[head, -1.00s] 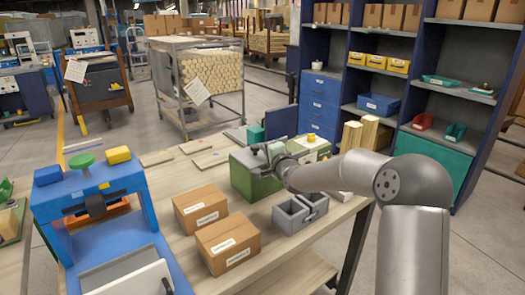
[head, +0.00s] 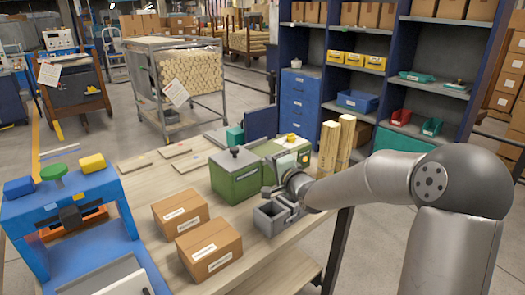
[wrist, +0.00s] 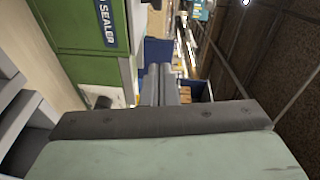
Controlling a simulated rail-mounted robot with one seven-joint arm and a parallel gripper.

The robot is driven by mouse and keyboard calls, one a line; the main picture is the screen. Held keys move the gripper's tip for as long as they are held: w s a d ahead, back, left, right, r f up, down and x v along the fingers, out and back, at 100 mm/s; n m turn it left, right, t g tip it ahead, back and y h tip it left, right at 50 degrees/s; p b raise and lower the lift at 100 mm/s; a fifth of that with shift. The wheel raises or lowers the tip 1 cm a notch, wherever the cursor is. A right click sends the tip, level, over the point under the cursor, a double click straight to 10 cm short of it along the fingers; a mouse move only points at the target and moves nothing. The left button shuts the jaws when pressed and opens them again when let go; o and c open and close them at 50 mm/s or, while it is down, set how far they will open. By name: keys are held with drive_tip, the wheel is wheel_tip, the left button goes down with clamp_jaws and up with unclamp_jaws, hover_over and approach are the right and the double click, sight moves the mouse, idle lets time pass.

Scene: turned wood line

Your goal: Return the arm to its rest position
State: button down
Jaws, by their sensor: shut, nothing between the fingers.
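My arm reaches in from the right in the head view. My gripper (head: 269,191) is over the table, just in front of the green machine (head: 234,184) and above the grey two-part bin (head: 270,222). In the wrist view the two grey fingers (wrist: 160,84) lie close together, shut and empty. The green machine's side, with a "SEALER" label, shows at the top left of the wrist view (wrist: 85,65). Part of the bin is hidden behind my wrist in the head view.
Two cardboard boxes (head: 208,250) stand left of the bin on the table. A blue press-like frame (head: 75,215) is at the left. Upright wood blocks (head: 337,146) stand right of the machine. A blue shelf unit (head: 392,75) stands behind. The floor at right is open.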

drive_tip(key=s+d+n+g+h+p, duration=0.1)
drive_tip(key=s+n+g, duration=0.3)
drive_tip(key=s, duration=1)
drive_tip(key=s+d+f+n+g+h+p, duration=0.1)
drive_tip(key=s+g, duration=0.5)
drive_tip(key=s, duration=0.8)
drive_tip(key=s+d+n+g+h+p, duration=0.3)
drive_tip(key=s+n+g+h+p, duration=0.1)
drive_tip(key=s, duration=1)
drive_tip(key=n+g+p, duration=0.1)
drive_tip(key=n+p, duration=0.1)
drive_tip(key=n, duration=0.1)
drive_tip(key=shift+s+f+g+h, duration=0.15)
drive_tip(key=shift+f+g+h, duration=0.05)
drive_tip(key=shift+g+h, duration=0.1)
drive_tip(key=c, duration=2.1)
unclamp_jaws()
drive_tip(key=shift+c, duration=0.2)
